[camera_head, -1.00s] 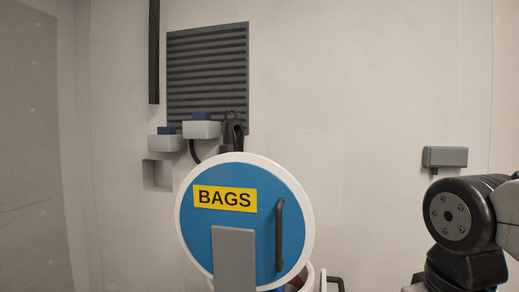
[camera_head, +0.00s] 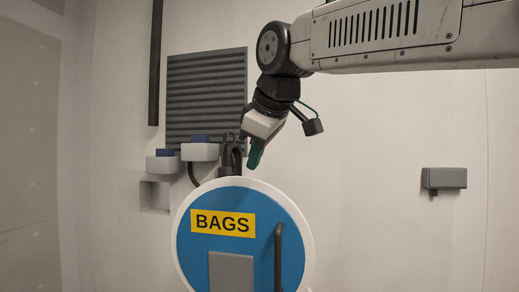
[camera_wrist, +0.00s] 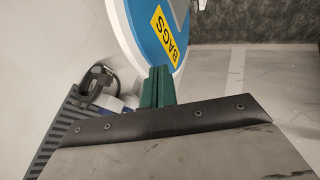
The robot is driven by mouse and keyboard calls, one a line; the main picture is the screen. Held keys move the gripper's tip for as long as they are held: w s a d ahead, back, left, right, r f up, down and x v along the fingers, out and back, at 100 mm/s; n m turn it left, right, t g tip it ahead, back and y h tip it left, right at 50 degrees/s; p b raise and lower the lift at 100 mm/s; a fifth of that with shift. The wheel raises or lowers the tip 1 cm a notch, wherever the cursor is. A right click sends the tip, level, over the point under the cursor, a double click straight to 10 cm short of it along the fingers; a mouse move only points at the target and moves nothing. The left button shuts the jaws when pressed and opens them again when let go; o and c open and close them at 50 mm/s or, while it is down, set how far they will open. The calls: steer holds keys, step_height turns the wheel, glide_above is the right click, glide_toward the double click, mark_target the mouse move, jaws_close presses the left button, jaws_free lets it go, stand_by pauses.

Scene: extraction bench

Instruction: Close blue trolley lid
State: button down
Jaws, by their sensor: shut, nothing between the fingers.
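The blue trolley lid (camera_head: 262,224) is a round blue disc with a white rim, a yellow BAGS label (camera_head: 223,223) and a dark bar handle (camera_head: 278,258). It stands raised, its face towards the head camera. My gripper (camera_head: 254,162) hangs just above the lid's top edge in the head view, pointing down, shut and empty. In the wrist view the green fingers (camera_wrist: 158,82) are together, close to the lid's white rim (camera_wrist: 122,32). I cannot tell whether they touch it. The trolley body is out of view in the head view.
A grey louvred vent (camera_head: 206,95) is on the back wall, with two pale boxes (camera_head: 200,151) and dark hoses below it. A grey wall box (camera_head: 444,178) is at the right. The wall between is bare. Floor (camera_wrist: 275,85) shows beyond the lid in the wrist view.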

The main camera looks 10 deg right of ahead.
mark_target(248, 191)
steer(key=shift+w+d+f, duration=0.1)
steer(key=shift+w+f, duration=0.65)
steer(key=shift+w, duration=0.45)
steer(key=shift+w+f, duration=0.7)
steer(key=shift+w, duration=0.45)
steer(key=shift+w+d+f, duration=0.1)
steer(key=shift+w+f, duration=0.65)
steer(key=shift+w, duration=0.45)
